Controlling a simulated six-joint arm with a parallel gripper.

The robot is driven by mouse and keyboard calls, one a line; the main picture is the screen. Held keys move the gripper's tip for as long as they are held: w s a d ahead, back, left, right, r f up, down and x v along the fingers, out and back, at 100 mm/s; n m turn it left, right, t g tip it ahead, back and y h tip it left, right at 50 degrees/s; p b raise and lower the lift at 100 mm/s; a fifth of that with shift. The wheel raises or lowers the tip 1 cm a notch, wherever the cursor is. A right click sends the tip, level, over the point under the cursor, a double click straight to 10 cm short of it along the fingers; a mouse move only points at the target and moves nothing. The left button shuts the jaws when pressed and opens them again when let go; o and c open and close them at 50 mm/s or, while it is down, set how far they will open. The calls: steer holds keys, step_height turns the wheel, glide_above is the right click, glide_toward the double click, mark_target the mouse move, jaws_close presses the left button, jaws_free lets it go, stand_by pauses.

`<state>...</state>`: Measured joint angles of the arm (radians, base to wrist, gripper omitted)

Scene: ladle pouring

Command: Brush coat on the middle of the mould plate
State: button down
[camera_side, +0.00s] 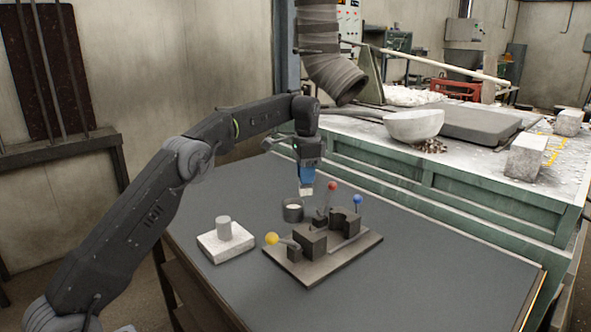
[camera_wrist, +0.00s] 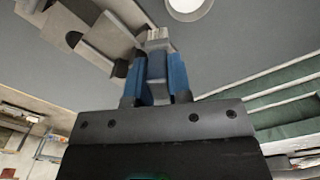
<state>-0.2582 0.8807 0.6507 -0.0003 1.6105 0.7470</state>
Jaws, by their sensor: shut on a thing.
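My gripper (camera_side: 306,178) has blue fingers and points down. It is shut on a brush, whose pale bristles (camera_side: 306,191) show below the fingers; its fingers (camera_wrist: 156,78) and the bristles (camera_wrist: 157,35) also show in the wrist view. The brush is in the air near a small dark pot (camera_side: 292,216) with pale contents; the pot is cut off at the top of the wrist view (camera_wrist: 188,8). I cannot tell for sure whether this is the mould plate.
A white slab (camera_side: 226,250) with a grey cylinder (camera_side: 223,227) stands at left. The front right of the dark table (camera_side: 440,270) is clear. A green bench (camera_side: 450,185) stands behind.

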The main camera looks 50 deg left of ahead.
steer(key=s+d+f+m, duration=0.2)
steer(key=d+m, duration=0.9)
steer(key=m, duration=0.2)
steer(key=shift+s+a+f, duration=0.1)
steer(key=shift+f, duration=1.25)
steer(key=shift+s+a+f, duration=0.1)
steer(key=shift+f, duration=1.2)
steer(key=shift+f, duration=0.65)
steer(key=shift+s, duration=0.15)
steer(key=shift+s, duration=0.5)
steer(key=shift+w, duration=1.3)
steer(key=shift+s, duration=0.1)
